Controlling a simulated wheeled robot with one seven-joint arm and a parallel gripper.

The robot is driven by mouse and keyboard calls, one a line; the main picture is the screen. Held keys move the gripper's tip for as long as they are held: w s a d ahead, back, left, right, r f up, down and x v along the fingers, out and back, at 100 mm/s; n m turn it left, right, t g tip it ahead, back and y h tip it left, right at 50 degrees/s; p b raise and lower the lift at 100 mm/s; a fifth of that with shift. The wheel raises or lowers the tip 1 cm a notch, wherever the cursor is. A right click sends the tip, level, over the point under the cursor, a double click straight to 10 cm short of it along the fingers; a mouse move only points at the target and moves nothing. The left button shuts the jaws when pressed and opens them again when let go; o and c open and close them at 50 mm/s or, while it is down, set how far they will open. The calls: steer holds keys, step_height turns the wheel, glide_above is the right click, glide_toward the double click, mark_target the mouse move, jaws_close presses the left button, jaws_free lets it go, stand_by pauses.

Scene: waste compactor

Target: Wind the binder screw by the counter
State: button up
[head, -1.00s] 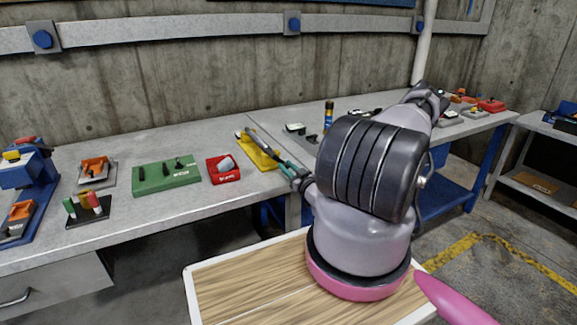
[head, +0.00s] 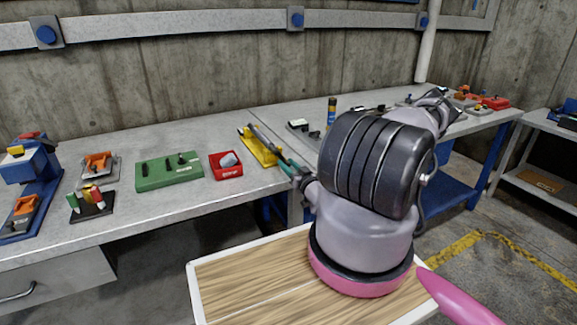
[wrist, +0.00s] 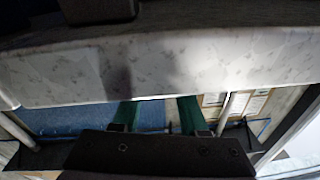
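I cannot pick out the binder screw for certain in either view. The grey counter (head: 115,212) runs along the wall in the head view, and a second bench (head: 262,115) continues it to the right. A pale bench edge (wrist: 165,68) crosses close beyond the fingertips.
On the counter are a blue device (head: 32,170), a green block with black pegs (head: 168,172), a red bin (head: 226,165) and a yellow tray (head: 259,150). A spray can (head: 331,109) stands on the second bench. A grey shelf unit (head: 541,150) is at the right.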

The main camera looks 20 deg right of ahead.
steer(key=shift+s, duration=0.1)
steer(key=s+d, duration=0.1)
steer(key=s, duration=0.9)
steer(key=shift+s+f, duration=0.3)
steer(key=shift+f, duration=0.15)
